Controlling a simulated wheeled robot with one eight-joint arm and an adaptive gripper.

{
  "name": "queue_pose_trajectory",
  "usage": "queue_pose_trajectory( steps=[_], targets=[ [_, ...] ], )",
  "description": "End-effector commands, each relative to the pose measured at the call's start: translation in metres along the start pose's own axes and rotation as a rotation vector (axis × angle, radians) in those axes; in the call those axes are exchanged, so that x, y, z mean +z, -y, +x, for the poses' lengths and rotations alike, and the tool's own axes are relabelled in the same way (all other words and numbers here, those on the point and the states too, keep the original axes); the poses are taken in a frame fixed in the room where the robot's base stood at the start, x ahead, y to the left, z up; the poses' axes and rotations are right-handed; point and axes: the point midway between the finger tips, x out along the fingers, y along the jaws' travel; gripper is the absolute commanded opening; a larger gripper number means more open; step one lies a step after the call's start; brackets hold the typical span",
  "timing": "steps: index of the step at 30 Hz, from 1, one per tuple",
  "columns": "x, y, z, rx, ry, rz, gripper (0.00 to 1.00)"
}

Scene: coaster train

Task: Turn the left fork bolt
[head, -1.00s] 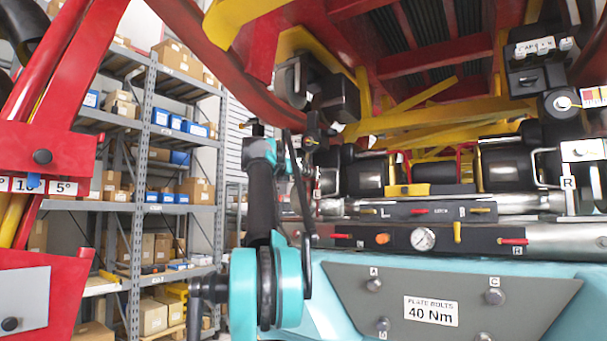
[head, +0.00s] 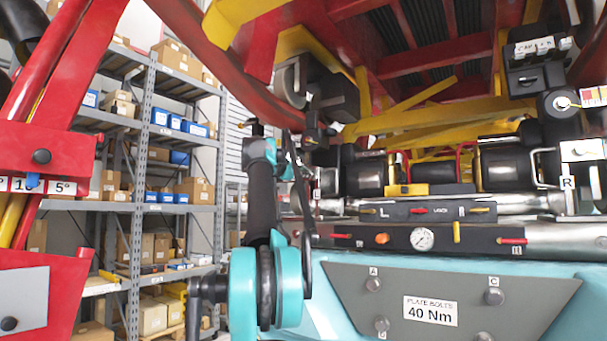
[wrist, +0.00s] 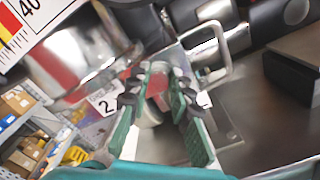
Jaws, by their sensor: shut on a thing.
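In the wrist view my gripper (wrist: 158,88) has its teal fingers with dark pads around a small part with a red face and a pale body. It sits where the left fork bolt (wrist: 157,98) would be, but the fingers cover much of it and its turn angle cannot be read. In the head view the gripper end (head: 296,163) is at the left end of the black and chrome assembly, mostly hidden by my arm. The bolt cannot be made out there.
A chrome cylinder (wrist: 75,62) and a plate marked 2 (wrist: 107,104) lie close to the fingers in the wrist view. A pale handle (wrist: 212,48) is at upper right. In the head view a teal beam carries a grey plate (head: 452,290); shelves (head: 150,150) stand left.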

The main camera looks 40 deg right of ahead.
Motion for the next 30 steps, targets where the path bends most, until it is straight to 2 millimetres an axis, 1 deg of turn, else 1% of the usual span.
queue_pose_trajectory(
  steps=[30],
  targets=[
    [-0.0021,0.0045,-0.0003,-0.004,0.001,0.968,0.0]
  ],
)
